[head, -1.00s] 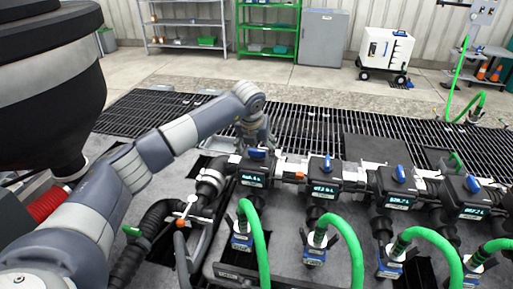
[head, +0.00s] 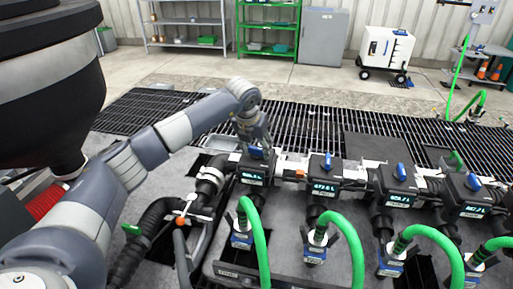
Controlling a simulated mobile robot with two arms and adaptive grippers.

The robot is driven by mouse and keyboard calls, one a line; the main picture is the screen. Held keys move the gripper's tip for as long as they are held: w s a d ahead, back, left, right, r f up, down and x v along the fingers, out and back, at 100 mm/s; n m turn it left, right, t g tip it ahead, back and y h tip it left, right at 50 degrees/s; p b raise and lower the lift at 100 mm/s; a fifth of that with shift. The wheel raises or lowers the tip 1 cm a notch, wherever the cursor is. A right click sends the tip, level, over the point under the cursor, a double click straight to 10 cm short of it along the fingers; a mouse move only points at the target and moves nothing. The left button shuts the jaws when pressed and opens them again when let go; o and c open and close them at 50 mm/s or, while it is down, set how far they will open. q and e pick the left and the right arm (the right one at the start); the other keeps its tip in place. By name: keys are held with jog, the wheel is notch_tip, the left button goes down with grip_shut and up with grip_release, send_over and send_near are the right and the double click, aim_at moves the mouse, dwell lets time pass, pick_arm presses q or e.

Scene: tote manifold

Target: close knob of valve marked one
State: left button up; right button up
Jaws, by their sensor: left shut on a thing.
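A row of black valves with small lit displays runs across a grey manifold. The leftmost valve (head: 253,172) has my left gripper (head: 256,148) right on its top. The gripper points down and is shut on the valve's blue knob, which is mostly hidden by the fingers. The other valves' blue knobs show uncovered: the second valve's knob (head: 328,161), the third valve's knob (head: 401,171) and the fourth valve's knob (head: 473,182). The marking on the leftmost valve is too small to read. My right gripper is not in view.
Green hoses (head: 258,240) arch up in front of the valves from blue-tagged couplings (head: 241,240). A black hose with an orange lever (head: 182,217) lies left of the first valve. Black floor grating (head: 310,125) lies behind the manifold.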

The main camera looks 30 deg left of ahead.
pick_arm(q)
jog(key=m+h, duration=0.1)
jog(key=m, duration=0.2)
jog(key=shift+a+b, duration=0.15)
jog(key=shift+b, duration=0.2)
jog(key=m+h, duration=0.1)
jog(key=m, duration=0.1)
jog(key=m+h, duration=0.1)
jog(key=m, duration=0.2)
jog(key=shift+w+g, duration=0.1)
jog(key=shift+g, duration=0.2)
jog(key=m+g+h, duration=0.1)
jog(key=m, duration=0.3)
jog(key=shift+w+a, duration=0.1)
jog(key=shift+m+g+h+b, duration=0.3)
jog(key=shift+m+g, duration=0.5)
jog(key=shift+m, duration=1.3)
jog(key=shift+a, duration=0.1)
jog(key=o, duration=1.1)
jog(key=shift+c, duration=0.2)
jog(key=v, duration=1.2)
